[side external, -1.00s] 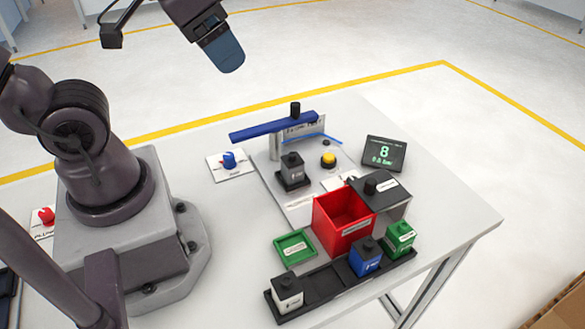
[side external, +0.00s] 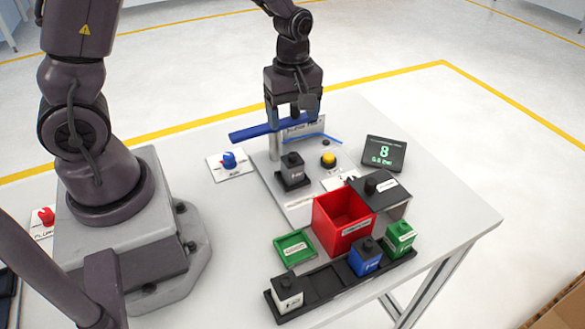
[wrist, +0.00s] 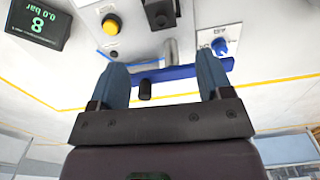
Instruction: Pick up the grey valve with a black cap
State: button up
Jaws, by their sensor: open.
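A dark grey valve with a black cap (side external: 292,172) stands upright on the light test station plate (side external: 300,207); it also shows in the wrist view (wrist: 160,14), cut by the top edge. A pale grey-white block with a black cap (side external: 287,294) stands in the left end of the black rack (side external: 325,284). My gripper (side external: 291,115) is open and empty, pointing down behind the dark grey valve, over the blue lever (side external: 247,132). In the wrist view, the lever's black knob (wrist: 145,90) shows between my fingers (wrist: 162,82).
A red bin (side external: 342,222), a grey box with a black knob (side external: 388,196) and a green tray (side external: 295,248) stand in front. Blue (side external: 366,257) and green (side external: 399,238) capped blocks fill the rack's right end. A yellow button (side external: 328,160) and a display (side external: 384,153) stand right of the valve.

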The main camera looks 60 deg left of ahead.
aim_at(292, 159)
jog(key=shift+f+n, duration=0.15)
jog(key=shift+n, duration=0.15)
notch_tip(292, 159, down, 7)
jog(key=shift+f, duration=0.1)
jog(key=shift+s+d+f, duration=0.1)
jog(key=shift+d+f, duration=0.05)
jog(key=shift+f, duration=1.2)
jog(key=shift+s+d+f, duration=0.1)
jog(key=shift+f, duration=1.25)
jog(key=shift+c, duration=0.4)
jog(key=c, duration=1)
